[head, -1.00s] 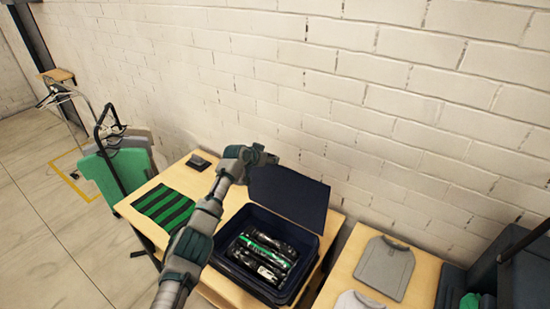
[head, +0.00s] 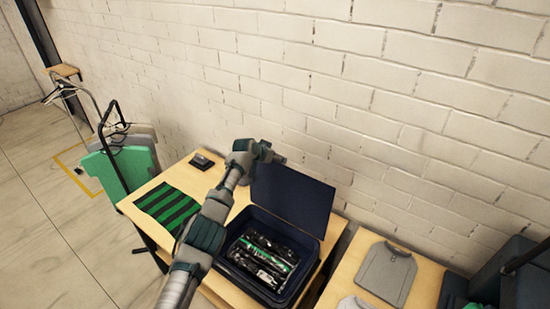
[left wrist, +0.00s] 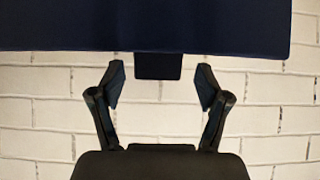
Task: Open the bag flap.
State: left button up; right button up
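The dark navy bag (head: 236,271) is a box-like case on the wooden table, its top open, with several black and green packed items (head: 265,258) inside. Its flap (head: 292,200) stands raised at the back, near the brick wall. In the left wrist view the flap (left wrist: 150,25) spans the top, with a small dark tab (left wrist: 158,66) hanging from its edge. My left gripper (head: 272,154) is at the flap's upper left corner in the head view. Its fingers (left wrist: 160,85) are apart on either side of the tab, with gaps showing. My right gripper is out of view.
A green and black striped cloth (head: 167,207) and a small dark object (head: 201,161) lie left of the bag. A garment rack (head: 112,150) stands further left. A second table (head: 424,285) at right holds folded grey shirts (head: 386,272). The brick wall is close behind.

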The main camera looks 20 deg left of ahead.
pick_arm(q)
jog(key=v, duration=1.2)
jog(key=shift+a, duration=0.2)
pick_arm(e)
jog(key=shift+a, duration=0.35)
pick_arm(q)
jog(key=shift+f, duration=0.2)
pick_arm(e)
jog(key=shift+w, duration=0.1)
